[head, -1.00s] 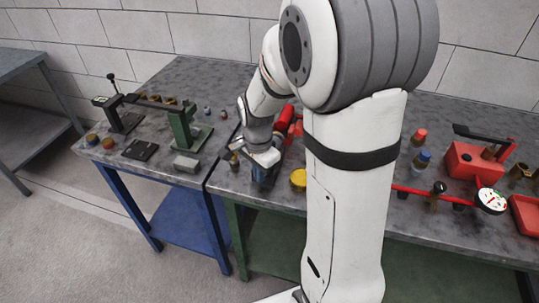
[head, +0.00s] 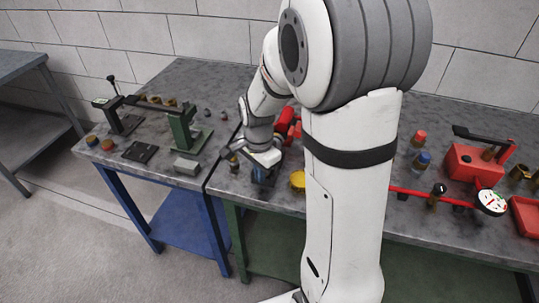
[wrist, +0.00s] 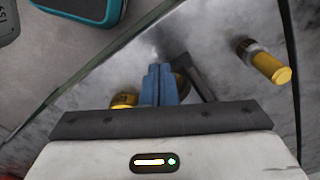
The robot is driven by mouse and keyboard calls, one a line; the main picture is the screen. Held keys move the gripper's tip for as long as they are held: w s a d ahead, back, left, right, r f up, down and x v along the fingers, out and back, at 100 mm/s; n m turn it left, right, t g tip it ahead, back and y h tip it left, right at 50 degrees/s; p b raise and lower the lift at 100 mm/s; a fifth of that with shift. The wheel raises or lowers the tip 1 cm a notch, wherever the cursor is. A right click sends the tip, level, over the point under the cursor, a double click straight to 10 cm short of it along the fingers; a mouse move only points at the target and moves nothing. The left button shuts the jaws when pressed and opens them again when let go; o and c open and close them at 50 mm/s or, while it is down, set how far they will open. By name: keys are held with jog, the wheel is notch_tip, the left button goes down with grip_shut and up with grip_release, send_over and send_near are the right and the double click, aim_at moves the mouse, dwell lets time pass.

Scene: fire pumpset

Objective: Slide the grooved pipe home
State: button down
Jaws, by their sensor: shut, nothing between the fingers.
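My gripper (head: 264,174) is low over the left end of the right-hand bench. In the wrist view its two blue fingers (wrist: 160,84) are together with nothing between them. A red cylindrical part (head: 285,122) lies behind my wrist in the head view, partly covered by my arm. I cannot identify the grooved pipe for certain.
A yellow disc (head: 297,179) sits beside my gripper. The left bench (head: 215,75) carries a green stand (head: 182,128) and a grey block (head: 187,165). A red box (head: 468,163) is at right.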

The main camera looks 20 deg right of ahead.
jog(key=shift+w+d, duration=0.6)
jog(key=shift+w, duration=0.25)
jog(key=shift+s+a, duration=0.2)
jog(key=shift+s, duration=0.1)
dwell(0.5)
jog(key=shift+s+d, duration=0.1)
jog(key=shift+d, duration=0.1)
jog(key=shift+s+d, duration=0.2)
jog(key=shift+d, duration=0.05)
jog(key=shift+w+d, duration=0.9)
jog(key=shift+w, duration=0.25)
dwell(1.2)
jog(key=shift+s+a, duration=0.15)
jog(key=shift+s, duration=0.05)
dwell(0.7)
jog(key=shift+w+a, duration=0.1)
jog(key=shift+a, duration=0.1)
jog(key=shift+w+a, duration=0.25)
jog(key=shift+a, duration=0.05)
